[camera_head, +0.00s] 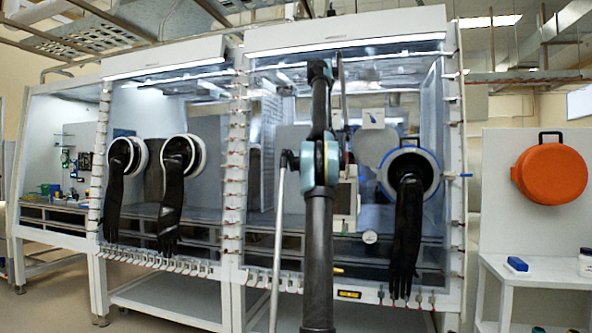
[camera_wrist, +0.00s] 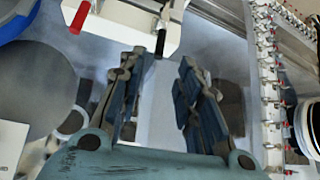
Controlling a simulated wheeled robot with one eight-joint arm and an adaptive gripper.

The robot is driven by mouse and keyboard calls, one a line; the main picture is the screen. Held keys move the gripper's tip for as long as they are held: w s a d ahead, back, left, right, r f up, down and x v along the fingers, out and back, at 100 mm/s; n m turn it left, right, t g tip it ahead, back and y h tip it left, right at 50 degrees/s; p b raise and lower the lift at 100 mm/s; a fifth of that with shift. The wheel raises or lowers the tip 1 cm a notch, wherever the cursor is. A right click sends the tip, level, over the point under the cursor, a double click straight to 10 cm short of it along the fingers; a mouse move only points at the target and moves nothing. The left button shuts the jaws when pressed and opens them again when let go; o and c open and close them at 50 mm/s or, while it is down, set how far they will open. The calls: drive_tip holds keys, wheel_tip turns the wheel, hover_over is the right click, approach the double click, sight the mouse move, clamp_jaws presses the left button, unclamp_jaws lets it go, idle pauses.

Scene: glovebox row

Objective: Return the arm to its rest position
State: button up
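My arm rises in the middle of the head view, in front of the right glovebox bay (camera_head: 350,47). My gripper (camera_wrist: 160,78) shows in the wrist view. Its two blue-grey fingers stand well apart with nothing between them, so it is open and empty. I cannot make out the gripper clearly in the head view.
Black gloves hang from the glovebox ports: two at left (camera_head: 115,200) (camera_head: 172,195), one at right (camera_head: 407,240). An orange round case (camera_head: 552,174) hangs at right above a shelf (camera_head: 535,268) with a blue block (camera_head: 517,264). A white box (camera_wrist: 130,18) is beyond my fingers.

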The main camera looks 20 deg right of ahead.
drive_tip(key=shift+a, duration=0.1)
drive_tip(key=s+a+f+n+g+y, duration=0.1)
drive_tip(key=s+a+f+n+g, duration=0.1)
drive_tip(key=s+a+f, duration=1.7)
drive_tip(key=s+a+f+n, duration=0.1)
drive_tip(key=s+a+f, duration=0.1)
drive_tip(key=s+f, duration=0.9)
drive_tip(key=s+a+f+g, duration=0.1)
drive_tip(key=s+a+f, duration=0.1)
drive_tip(key=s+f, duration=0.9)
drive_tip(key=s+a+f+n+y, duration=0.1)
drive_tip(key=s+a+f, duration=0.1)
drive_tip(key=s+f, duration=0.9)
wheel_tip(320, 180, down, 11)
drive_tip(key=shift+a+r+n+g, duration=0.15)
drive_tip(key=shift+n+g, duration=0.15)
drive_tip(key=shift+g, duration=0.1)
